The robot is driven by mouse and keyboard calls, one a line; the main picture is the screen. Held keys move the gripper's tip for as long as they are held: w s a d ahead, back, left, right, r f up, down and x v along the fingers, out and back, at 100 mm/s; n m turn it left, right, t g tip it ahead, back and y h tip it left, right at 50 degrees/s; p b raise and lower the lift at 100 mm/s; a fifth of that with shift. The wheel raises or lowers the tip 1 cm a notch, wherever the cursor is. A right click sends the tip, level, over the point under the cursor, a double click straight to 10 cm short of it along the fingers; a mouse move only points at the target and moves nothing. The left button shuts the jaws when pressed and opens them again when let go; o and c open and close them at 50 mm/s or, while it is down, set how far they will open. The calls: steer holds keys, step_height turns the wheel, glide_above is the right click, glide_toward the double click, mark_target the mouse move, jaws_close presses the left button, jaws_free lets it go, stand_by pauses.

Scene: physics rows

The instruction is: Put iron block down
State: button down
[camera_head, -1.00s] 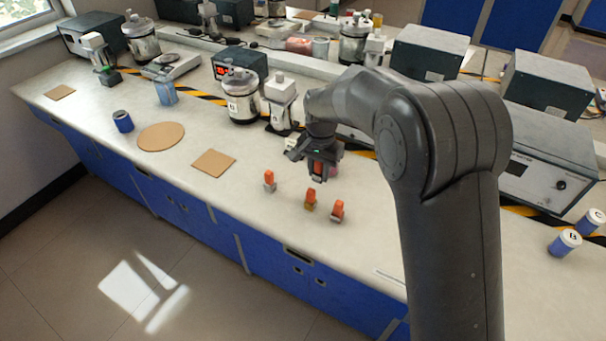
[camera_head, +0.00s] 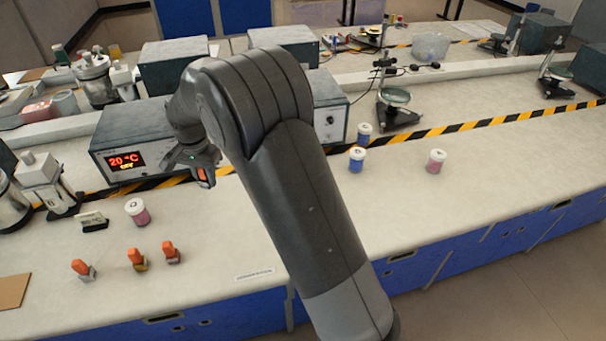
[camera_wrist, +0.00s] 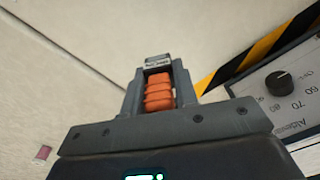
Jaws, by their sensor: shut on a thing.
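My gripper (camera_head: 203,178) is shut on the iron block, held above the bench in front of the box with the red 20 °C display. The block's orange ribbed handle (camera_wrist: 158,92) sits between the two fingers in the wrist view, with a grey labelled end (camera_wrist: 157,61) beyond it. In the head view only a bit of orange (camera_head: 203,176) shows at the fingers. Three similar orange-handled blocks stand on the bench: one at left with a grey base (camera_head: 84,269), one with a brassy base (camera_head: 137,260) and one at right (camera_head: 171,252).
A pink jar (camera_head: 137,211) and a small dark-based device (camera_head: 92,221) stand left of my gripper. A printed label (camera_head: 254,274) lies near the front edge. Blue jars (camera_head: 357,159) and another pink jar (camera_head: 435,161) stand right. The front right bench is clear.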

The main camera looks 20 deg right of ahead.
steer(key=d+m, duration=1.2)
steer(key=d, duration=2.8)
steer(key=w+a+f, duration=0.2)
steer(key=a, duration=0.1)
steer(key=w+a+f, duration=0.2)
steer(key=w, duration=0.1)
steer(key=w+a+f, duration=0.2)
steer(key=a, duration=0.1)
steer(key=shift+w+a+f, duration=0.3)
steer(key=shift+f, duration=2.1)
steer(key=c, duration=1.1)
jaws_free()
steer(key=shift+f, duration=0.15)
steer(key=shift+c, duration=0.2)
